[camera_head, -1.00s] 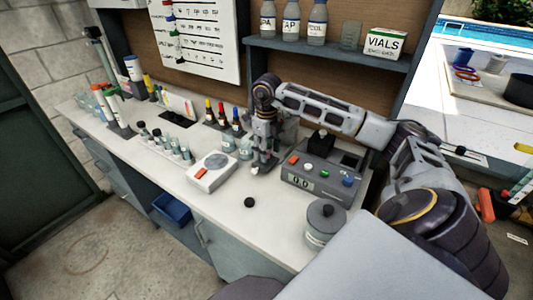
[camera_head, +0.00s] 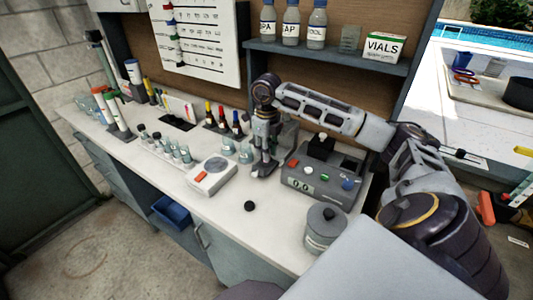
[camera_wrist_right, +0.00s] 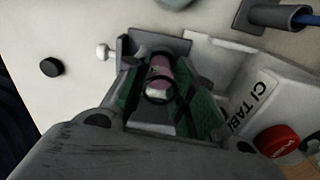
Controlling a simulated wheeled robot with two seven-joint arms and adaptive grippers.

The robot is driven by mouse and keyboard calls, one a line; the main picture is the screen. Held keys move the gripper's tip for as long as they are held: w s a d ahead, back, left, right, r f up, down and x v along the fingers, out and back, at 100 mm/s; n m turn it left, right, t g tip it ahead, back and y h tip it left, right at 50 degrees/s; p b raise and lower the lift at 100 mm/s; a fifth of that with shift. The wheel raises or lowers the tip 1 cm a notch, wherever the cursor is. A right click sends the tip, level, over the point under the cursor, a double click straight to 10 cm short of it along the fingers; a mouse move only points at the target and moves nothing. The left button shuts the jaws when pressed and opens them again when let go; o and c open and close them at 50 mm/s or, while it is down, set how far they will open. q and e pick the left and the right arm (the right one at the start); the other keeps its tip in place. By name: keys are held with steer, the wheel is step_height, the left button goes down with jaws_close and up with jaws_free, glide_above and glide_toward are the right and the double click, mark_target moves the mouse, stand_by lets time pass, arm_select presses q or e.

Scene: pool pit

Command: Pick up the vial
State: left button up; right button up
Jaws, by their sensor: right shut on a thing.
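My right gripper (camera_head: 262,172) points down at the counter, between the small white device and the grey test meter. In the right wrist view its green-padded fingers (camera_wrist_right: 160,98) are shut on the vial (camera_wrist_right: 158,70), a small clear tube with pink contents, seen nearly end-on. In the head view the fingers and arm hide the vial, and I cannot tell whether it touches the counter. My left gripper is not in view.
The grey meter (camera_head: 322,179) stands right of the gripper, the white device (camera_head: 211,176) left. A black cap (camera_head: 249,206) lies in front on bare counter. A lidded grey jar (camera_head: 325,228) stands near the front edge. Several small bottles (camera_head: 172,149) stand left.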

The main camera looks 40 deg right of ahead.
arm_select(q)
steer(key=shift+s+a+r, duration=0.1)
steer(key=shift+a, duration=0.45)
arm_select(e)
step_height(320, 180, up, 9)
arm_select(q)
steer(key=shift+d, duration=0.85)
arm_select(e)
steer(key=shift+f, duration=0.15)
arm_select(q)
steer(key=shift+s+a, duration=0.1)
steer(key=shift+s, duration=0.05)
arm_select(e)
steer(key=shift+s, duration=0.1)
